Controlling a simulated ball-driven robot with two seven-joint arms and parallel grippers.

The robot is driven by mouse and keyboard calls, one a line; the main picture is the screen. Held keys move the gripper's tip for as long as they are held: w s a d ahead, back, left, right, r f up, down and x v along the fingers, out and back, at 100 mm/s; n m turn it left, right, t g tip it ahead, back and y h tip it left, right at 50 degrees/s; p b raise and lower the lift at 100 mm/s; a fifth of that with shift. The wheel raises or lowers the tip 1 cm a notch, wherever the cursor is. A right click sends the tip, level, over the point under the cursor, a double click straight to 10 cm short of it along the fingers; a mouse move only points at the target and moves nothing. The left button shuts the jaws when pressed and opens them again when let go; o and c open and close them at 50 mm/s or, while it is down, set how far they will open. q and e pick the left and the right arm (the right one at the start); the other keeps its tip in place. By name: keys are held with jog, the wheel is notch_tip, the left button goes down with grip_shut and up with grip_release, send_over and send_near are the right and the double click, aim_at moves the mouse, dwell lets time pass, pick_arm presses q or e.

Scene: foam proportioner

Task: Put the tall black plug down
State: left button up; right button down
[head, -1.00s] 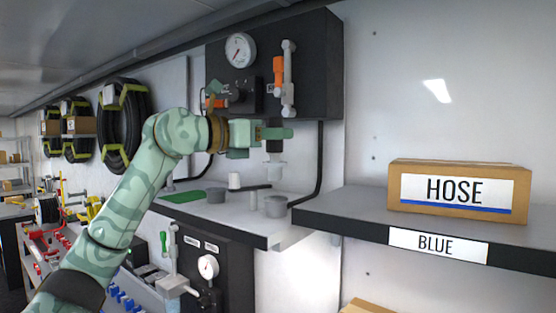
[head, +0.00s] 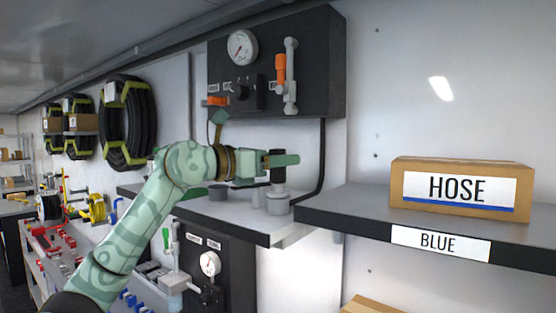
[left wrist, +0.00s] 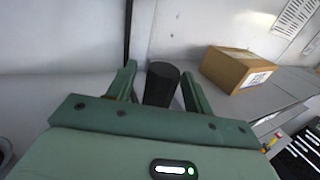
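The tall black plug (head: 278,174) stands upright with its pale grey lower part on the round grey cup (head: 278,206), near the right end of the grey bench. How deep it sits in the cup I cannot tell. My left gripper (head: 282,161) is around the plug's black upper part. In the left wrist view the black plug (left wrist: 161,84) stands between the two green fingers (left wrist: 160,88), with a gap on either side, so the gripper looks open. My right gripper is out of view.
A black gauge panel (head: 325,65) hangs above. A shelf (head: 345,210) with a HOSE box (head: 460,188) juts in at right.

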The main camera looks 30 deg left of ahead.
pick_arm(q)
jog(key=shift+f, duration=0.1)
jog(key=shift+r, duration=0.25)
jog(key=b+v, duration=0.4)
jog(key=v, duration=0.8)
jog(key=shift+b, duration=0.35)
